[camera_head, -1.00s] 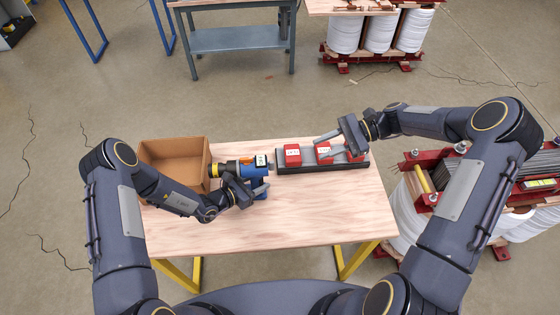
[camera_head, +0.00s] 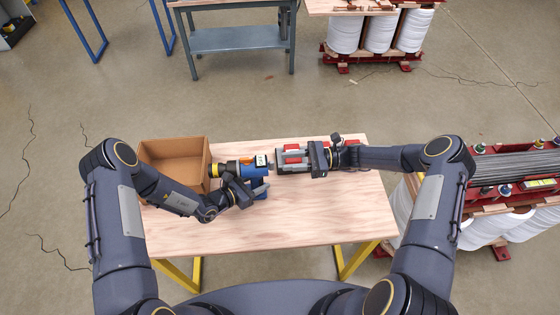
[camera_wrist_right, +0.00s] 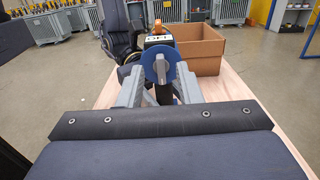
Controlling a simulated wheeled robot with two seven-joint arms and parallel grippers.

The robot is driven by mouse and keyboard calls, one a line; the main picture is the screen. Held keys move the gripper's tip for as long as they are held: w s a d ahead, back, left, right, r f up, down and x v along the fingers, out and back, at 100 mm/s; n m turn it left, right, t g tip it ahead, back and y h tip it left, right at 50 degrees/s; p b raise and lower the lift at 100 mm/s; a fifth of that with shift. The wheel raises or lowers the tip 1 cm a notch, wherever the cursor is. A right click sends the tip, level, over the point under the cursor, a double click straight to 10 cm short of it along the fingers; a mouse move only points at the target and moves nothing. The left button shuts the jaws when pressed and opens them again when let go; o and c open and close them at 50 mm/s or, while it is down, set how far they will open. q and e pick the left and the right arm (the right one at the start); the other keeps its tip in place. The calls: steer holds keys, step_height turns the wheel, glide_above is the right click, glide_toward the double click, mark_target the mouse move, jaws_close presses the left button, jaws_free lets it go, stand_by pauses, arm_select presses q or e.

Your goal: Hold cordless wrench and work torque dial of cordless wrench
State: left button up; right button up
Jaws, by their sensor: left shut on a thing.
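The cordless wrench (camera_head: 243,168) has a blue body, a yellow-and-black left end and an orange part on top. My left gripper (camera_head: 257,189) is shut on its lower part, over the table. In the right wrist view a round blue disc (camera_wrist_right: 155,68) with a dark centre, at the wrench's near end, faces me; I cannot tell for certain that it is the torque dial. My right gripper (camera_head: 283,158) is open and points left at this end, a small gap short of it. In the wrist view its fingers (camera_wrist_right: 158,83) stand either side of the disc.
An open cardboard box (camera_head: 173,160) stands at the table's left. A dark tray (camera_head: 288,147) with red blocks lies behind and partly under my right gripper. The front of the wooden table (camera_head: 300,218) is clear.

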mark_target(272, 166)
steer(key=a, duration=0.3)
steer(key=shift+a, duration=0.25)
jaws_close()
